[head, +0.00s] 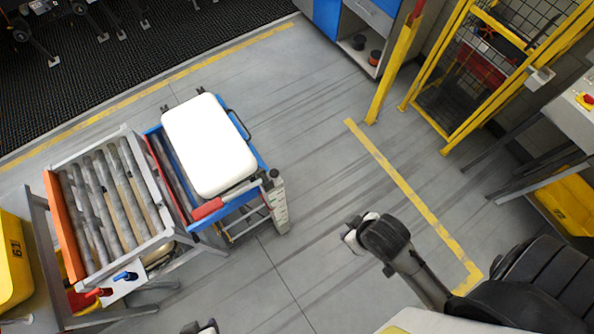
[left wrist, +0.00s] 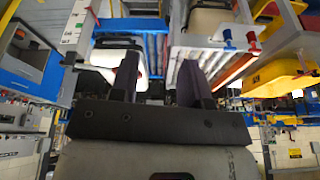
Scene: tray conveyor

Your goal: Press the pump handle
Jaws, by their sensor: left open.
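A red grip (head: 207,208), which may be the pump handle, sticks out at the near end of the blue cart (head: 230,207) in the head view. I cannot pick it out surely in the left wrist view. My left gripper shows only as a dark tip (head: 200,327) at the bottom edge of the head view, well short of the cart. In the left wrist view its two fingers (left wrist: 158,82) are apart with nothing between them. My right gripper (head: 352,236) hangs over the floor right of the cart; its jaw state is unclear.
A yellow bin (head: 12,260) is far left. Floor right of the cart is clear.

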